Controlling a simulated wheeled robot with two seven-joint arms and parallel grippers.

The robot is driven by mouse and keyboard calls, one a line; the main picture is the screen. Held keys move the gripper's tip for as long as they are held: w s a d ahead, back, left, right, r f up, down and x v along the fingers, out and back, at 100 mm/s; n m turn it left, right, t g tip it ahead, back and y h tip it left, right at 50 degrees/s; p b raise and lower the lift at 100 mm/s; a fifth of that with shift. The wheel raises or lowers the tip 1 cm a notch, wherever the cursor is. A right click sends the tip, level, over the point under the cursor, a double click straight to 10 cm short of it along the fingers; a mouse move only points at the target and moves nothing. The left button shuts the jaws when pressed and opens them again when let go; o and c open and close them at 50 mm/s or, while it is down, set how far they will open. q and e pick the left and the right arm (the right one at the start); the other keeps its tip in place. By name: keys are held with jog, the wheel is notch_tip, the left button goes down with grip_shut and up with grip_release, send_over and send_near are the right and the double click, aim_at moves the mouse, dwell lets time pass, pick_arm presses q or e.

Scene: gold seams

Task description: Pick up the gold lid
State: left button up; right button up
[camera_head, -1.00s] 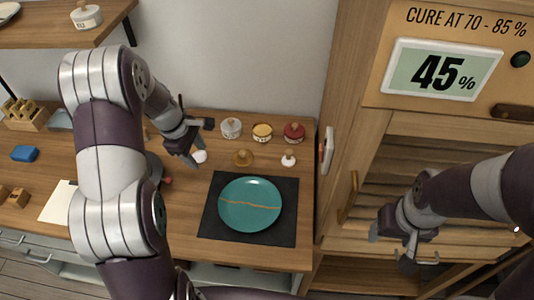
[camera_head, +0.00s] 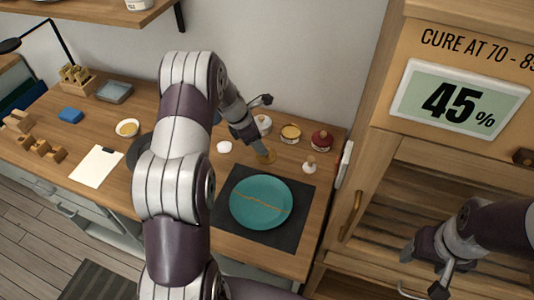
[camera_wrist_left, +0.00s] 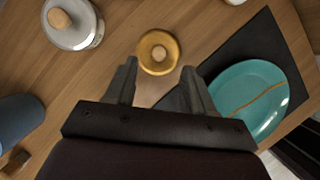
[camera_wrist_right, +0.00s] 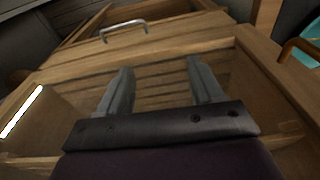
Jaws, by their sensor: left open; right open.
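The gold lid (camera_wrist_left: 158,55), a round disc with a pale knob, lies on the wooden worktop in the left wrist view. It sits just beyond and between the fingertips of my open left gripper (camera_wrist_left: 158,72), with nothing held. In the head view the gold lid (camera_head: 266,157) shows close to the tip of my left gripper (camera_head: 256,146), which partly covers it. Whether they touch I cannot tell. My right gripper (camera_wrist_right: 157,78) is open and empty in front of the wooden cabinet, far to the right of the lid.
A teal plate (camera_head: 261,204) with a gold seam lies on a black mat (camera_head: 302,222) in front of the lid. Behind it stand a white jar (camera_head: 263,124), a gold jar (camera_head: 290,133) and a red jar (camera_head: 322,140). A small white lid (camera_head: 309,163) lies to the right.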

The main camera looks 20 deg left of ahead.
pick_arm(q)
jog(key=p+x, duration=0.1)
jog(key=x, duration=0.3)
jog(key=shift+f, duration=0.15)
jog(key=shift+w+d+f, duration=0.15)
jog(key=shift+w+f, duration=0.1)
jog(key=shift+f, duration=0.1)
jog(key=shift+s, duration=0.1)
jog(key=c, duration=0.4)
grip_shut()
jog(key=shift+r, duration=0.1)
